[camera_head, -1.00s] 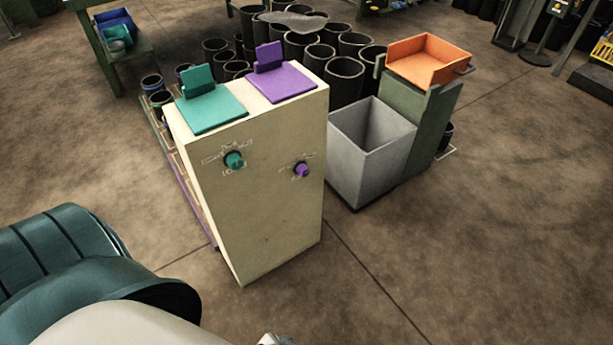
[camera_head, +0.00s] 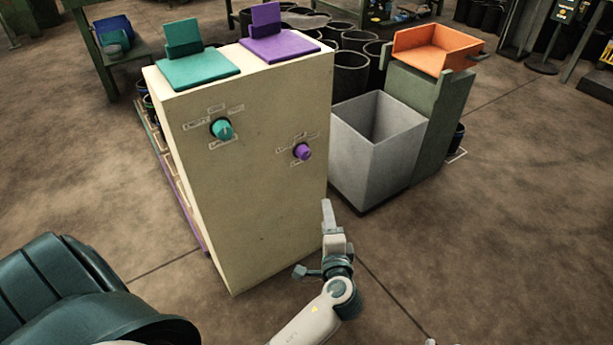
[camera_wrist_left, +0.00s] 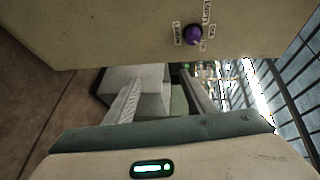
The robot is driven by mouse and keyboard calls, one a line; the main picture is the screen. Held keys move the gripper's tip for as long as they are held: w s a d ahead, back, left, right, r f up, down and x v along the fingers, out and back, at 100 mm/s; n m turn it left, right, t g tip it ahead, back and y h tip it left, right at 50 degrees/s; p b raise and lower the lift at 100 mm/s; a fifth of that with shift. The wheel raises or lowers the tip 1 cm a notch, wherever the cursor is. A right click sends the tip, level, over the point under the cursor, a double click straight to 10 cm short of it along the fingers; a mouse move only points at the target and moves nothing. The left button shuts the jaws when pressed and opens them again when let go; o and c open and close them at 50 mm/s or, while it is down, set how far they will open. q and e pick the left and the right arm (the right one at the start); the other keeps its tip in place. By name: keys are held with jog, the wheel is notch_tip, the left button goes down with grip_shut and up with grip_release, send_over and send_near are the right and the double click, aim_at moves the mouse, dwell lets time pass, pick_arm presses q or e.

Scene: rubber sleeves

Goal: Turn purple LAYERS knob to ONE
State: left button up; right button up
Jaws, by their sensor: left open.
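The purple knob (camera_head: 303,151) is on the right side of the front face of a cream cabinet (camera_head: 250,215). It also shows in the left wrist view (camera_wrist_left: 193,35), near the top, with small white labels around it. The labels are too small to read surely, and I cannot tell the knob's setting. My left gripper (camera_head: 327,208) is below and slightly right of the knob, apart from it, near the cabinet's lower right edge. In the left wrist view its two fingers (camera_wrist_left: 160,75) are spread with nothing between them.
A teal knob (camera_head: 222,129) is left of the purple one. Teal (camera_head: 198,70) and purple (camera_head: 279,47) plates lie on the cabinet. A grey open bin (camera_head: 375,150) and an orange tray (camera_head: 436,50) on a green stand are to the right. Floor in front is clear.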

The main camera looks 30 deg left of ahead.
aim_at(306, 156)
pick_arm(q)
notch_tip(306, 156, up, 6)
jog(key=a+n+y+b, duration=0.1)
jog(key=y, duration=0.2)
jog(key=shift+s+a, duration=0.35)
jog(key=shift+a, duration=0.05)
pick_arm(e)
jog(key=shift+t+y, duration=0.3)
jog(key=shift+t, duration=0.5)
jog(key=r, duration=0.2)
jog(key=s+r, duration=0.1)
jog(key=r, duration=0.2)
jog(key=shift+s, duration=0.1)
pick_arm(q)
jog(key=shift+f, duration=0.1)
